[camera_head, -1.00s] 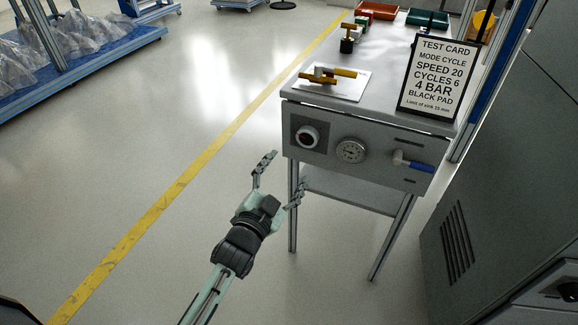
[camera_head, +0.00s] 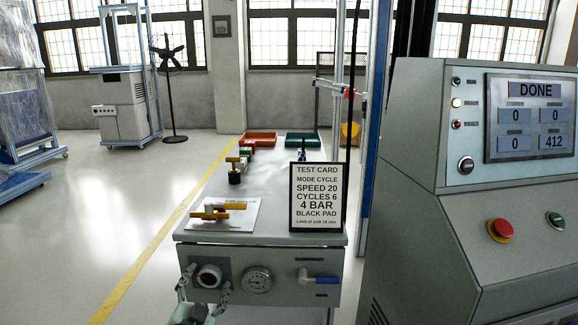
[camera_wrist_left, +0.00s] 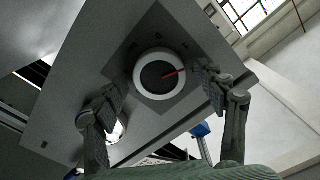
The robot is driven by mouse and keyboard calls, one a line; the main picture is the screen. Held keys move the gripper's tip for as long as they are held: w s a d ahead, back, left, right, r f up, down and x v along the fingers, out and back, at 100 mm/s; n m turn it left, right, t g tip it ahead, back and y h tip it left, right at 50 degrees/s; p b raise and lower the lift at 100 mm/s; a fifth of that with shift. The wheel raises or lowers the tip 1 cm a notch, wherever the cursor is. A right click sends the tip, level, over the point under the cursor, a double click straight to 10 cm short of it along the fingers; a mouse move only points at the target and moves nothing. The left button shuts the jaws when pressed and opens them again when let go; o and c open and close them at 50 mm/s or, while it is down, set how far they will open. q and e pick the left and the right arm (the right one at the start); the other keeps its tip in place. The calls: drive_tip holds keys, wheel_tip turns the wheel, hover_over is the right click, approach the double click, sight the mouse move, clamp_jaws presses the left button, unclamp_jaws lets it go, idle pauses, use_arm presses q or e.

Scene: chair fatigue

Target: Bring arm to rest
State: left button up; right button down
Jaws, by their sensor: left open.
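My left gripper (camera_head: 202,290) is at the bottom of the head view, low in front of the bench's front panel. Its fingers are spread and empty. In the left wrist view the open fingers (camera_wrist_left: 158,95) frame a round knob (camera_wrist_left: 160,74) with a red pointer mark on the panel. The same knob (camera_head: 209,276) shows in the head view just above the gripper. I cannot tell the exact gap between the fingers and the knob. My right arm is not in view.
The grey bench (camera_head: 262,240) carries a test card (camera_head: 317,197), a white sheet with a brass part (camera_head: 217,211), and red and green trays. A gauge (camera_head: 257,280) and blue-handled valve (camera_head: 319,279) are on its front. A console (camera_head: 480,190) reading DONE stands right. Floor at left is clear.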

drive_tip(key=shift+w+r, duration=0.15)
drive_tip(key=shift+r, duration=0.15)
